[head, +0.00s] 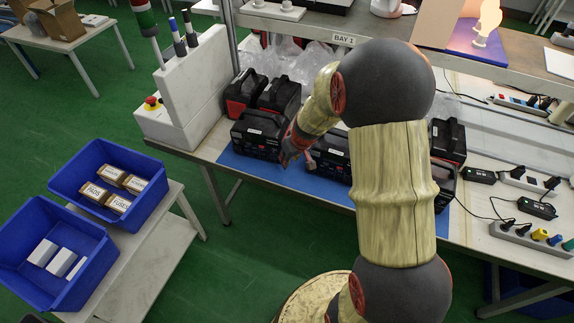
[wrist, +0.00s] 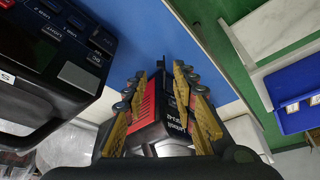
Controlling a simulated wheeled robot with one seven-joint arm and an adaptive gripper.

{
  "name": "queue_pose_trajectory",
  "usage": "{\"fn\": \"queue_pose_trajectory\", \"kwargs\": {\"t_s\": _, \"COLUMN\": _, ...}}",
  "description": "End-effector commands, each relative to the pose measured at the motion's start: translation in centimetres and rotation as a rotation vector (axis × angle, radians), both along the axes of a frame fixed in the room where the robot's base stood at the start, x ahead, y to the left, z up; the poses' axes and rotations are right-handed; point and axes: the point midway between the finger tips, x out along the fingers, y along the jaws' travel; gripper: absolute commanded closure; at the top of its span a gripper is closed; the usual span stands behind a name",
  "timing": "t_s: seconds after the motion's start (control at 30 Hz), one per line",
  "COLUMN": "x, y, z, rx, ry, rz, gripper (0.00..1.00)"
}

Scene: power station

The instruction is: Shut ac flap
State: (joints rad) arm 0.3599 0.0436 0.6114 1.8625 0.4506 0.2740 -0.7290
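A red-and-black power station (wrist: 158,120) shows beyond and between the fingers. The dark front of another, with buttons and printed labels (wrist: 75,40), fills the left. I cannot make out the AC flap or its state; my arm hides part of the row.
A shelf marked BAY 1 (head: 343,39) hangs over the back of the bench. A white control box with a red button (head: 152,103) stands at the left end. Blue bins (head: 108,172) sit on a low table at left. Power strips and cables (head: 525,238) lie at right.

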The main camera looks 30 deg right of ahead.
Motion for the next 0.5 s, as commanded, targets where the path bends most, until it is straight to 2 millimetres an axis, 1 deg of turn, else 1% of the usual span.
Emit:
{"fn": "queue_pose_trajectory", "kwargs": {"t_s": 0.03, "x": 0.3, "y": 0.0, "z": -1.2, "rx": 0.001, "ry": 0.002, "rz": 0.000, "gripper": 0.73}}
{"fn": "queue_pose_trajectory", "kwargs": {"t_s": 0.2, "x": 1.3, "y": 0.0, "z": -3.5, "rx": 0.001, "ry": 0.002, "rz": -0.001, "gripper": 0.73}}
{"fn": "queue_pose_trajectory", "kwargs": {"t_s": 0.33, "x": 1.8, "y": 0.0, "z": -4.5, "rx": 0.001, "ry": 0.002, "rz": -0.001, "gripper": 0.73}}
{"fn": "queue_pose_trajectory", "kwargs": {"t_s": 0.5, "x": 2.0, "y": -0.1, "z": -5.0, "rx": 0.002, "ry": 0.001, "rz": -0.001, "gripper": 0.73}}
